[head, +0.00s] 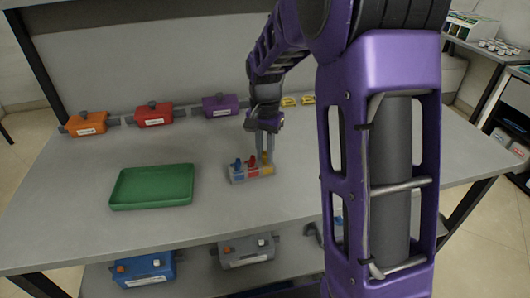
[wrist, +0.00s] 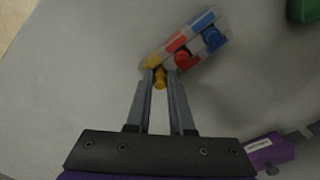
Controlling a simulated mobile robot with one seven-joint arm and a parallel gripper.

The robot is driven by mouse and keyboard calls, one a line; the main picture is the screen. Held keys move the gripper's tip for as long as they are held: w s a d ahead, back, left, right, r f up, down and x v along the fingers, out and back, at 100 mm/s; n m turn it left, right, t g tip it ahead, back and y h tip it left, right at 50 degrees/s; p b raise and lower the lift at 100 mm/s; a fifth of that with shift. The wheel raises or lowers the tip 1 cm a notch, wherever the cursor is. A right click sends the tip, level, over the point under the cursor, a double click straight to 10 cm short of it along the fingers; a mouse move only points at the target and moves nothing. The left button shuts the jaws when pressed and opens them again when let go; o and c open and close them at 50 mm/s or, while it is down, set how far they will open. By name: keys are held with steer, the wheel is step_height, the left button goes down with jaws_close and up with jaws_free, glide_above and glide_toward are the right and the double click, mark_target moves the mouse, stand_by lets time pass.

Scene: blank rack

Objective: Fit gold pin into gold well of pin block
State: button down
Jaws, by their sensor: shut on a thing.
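The pin block (head: 238,178) is a small pale block on the bench with blue, red and gold sections. A blue pin (head: 237,163) and a red pin (head: 251,161) stand upright in it. My gripper (head: 266,150) points down at the block's gold end. It is shut on the gold pin (head: 265,158), which also shows between the fingertips in the wrist view (wrist: 159,78). The pin is right at the gold section (wrist: 151,62). The well's mouth is hidden, so I cannot tell whether the pin's tip is inside it.
A green tray (head: 152,204) lies left of the block. Orange (head: 87,124), red (head: 153,114) and purple (head: 220,105) boxes line the back, with yellow pieces (head: 288,101) right of them. The bench around the block is clear.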

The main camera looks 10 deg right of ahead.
mark_target(265, 152)
steer(key=shift+f, duration=0.15)
steer(key=c, duration=0.8)
jaws_free()
step_height(265, 152, up, 12)
steer(key=p, duration=0.1)
steer(key=shift+r+p, duration=0.25)
steer(key=shift+p, duration=0.1)
